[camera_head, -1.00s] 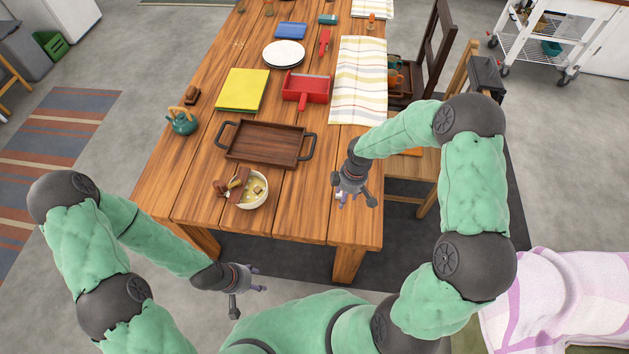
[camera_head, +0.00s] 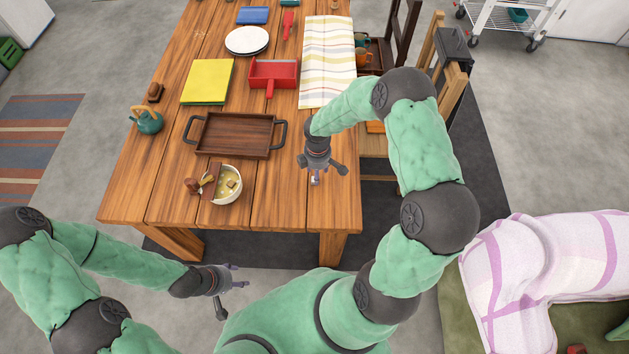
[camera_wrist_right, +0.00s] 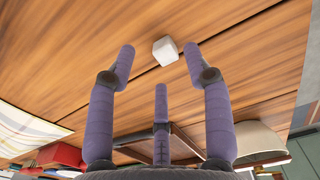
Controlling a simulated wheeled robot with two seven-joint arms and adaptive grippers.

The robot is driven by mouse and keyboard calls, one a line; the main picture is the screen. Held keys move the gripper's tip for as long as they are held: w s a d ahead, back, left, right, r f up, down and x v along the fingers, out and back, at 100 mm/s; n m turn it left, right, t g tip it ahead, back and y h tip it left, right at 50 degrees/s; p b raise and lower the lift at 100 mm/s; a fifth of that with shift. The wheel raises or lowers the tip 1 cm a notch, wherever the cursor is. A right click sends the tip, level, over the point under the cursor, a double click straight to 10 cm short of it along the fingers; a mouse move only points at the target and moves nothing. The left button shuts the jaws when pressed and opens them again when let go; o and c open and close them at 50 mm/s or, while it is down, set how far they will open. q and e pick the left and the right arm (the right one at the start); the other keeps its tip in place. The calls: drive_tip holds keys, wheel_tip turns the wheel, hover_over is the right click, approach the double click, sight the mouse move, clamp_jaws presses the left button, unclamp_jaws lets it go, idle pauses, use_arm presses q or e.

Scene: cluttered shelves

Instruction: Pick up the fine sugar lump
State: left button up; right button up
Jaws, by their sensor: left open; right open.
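The fine sugar lump is a small white cube (camera_wrist_right: 165,50) lying on the wooden table top in the right wrist view. It lies just beyond the tips of my right gripper (camera_wrist_right: 160,68), between the two outer fingers and apart from them. In the head view my right gripper (camera_head: 321,168) is over the near right part of the table, pointing down, open and empty. A small pale spot shows at its tips there, too small to tell for sure. My left gripper (camera_head: 232,286) is open and empty, off the table's near edge at the lower left.
A cream bowl (camera_head: 231,196) with pale pieces and brown items beside it stands left of my right gripper. Behind are a dark wooden tray (camera_head: 231,136), a red dustpan (camera_head: 272,73) and a striped cloth (camera_head: 328,63). The table's near right corner is clear.

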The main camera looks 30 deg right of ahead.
drive_tip(key=f, duration=0.2)
drive_tip(key=f+b, duration=0.1)
drive_tip(key=f, duration=0.1)
drive_tip(key=shift+a+f, duration=0.1)
drive_tip(key=shift+a, duration=0.15)
drive_tip(key=c, duration=0.8)
